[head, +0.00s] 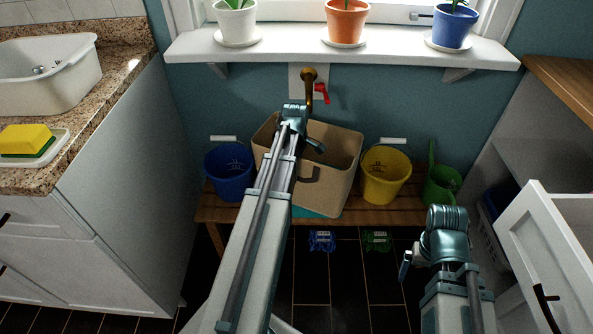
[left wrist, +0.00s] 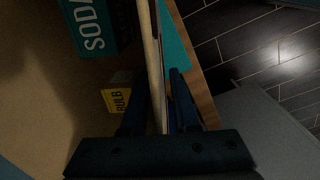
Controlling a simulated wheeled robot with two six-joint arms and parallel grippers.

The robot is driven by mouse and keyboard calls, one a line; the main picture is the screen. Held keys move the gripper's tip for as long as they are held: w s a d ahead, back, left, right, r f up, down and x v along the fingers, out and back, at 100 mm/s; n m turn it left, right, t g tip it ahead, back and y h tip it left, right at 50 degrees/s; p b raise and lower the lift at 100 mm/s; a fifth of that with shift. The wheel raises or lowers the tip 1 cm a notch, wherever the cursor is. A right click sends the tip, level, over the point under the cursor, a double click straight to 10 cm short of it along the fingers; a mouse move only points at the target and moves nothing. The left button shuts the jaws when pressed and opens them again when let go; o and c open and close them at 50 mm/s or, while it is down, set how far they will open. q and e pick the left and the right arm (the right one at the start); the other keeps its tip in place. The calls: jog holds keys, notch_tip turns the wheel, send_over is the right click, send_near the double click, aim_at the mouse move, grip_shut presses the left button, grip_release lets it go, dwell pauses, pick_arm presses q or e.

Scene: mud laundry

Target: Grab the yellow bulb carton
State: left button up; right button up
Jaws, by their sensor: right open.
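The yellow bulb carton (left wrist: 117,100), marked BULB, lies inside the tan bin (head: 329,187). It shows in the left wrist view, just left of one finger of my left gripper (left wrist: 160,95). That gripper is open, with one finger on each side of the bin's wall (left wrist: 154,45); the carton is not between the fingers. In the head view the carton is hidden, and my left arm reaches over the bin, its fingertips out of sight. My right gripper (head: 405,263) is open and empty, at the lower right, away from the bin.
A teal soda box (left wrist: 92,25) is also in the bin. A blue bucket (head: 230,174), a yellow bucket (head: 385,176) and a green can (head: 441,185) stand beside the bin on the wooden bench (head: 375,213). A tap (head: 309,78) is behind; an open white door (head: 548,255) is at right.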

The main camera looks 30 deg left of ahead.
pick_arm(q)
jog(key=shift+o, duration=0.3)
jog(key=shift+r, duration=0.15)
jog(key=r+p, duration=1.2)
jog(key=shift+s, duration=0.25)
jog(key=shift+d, duration=0.15)
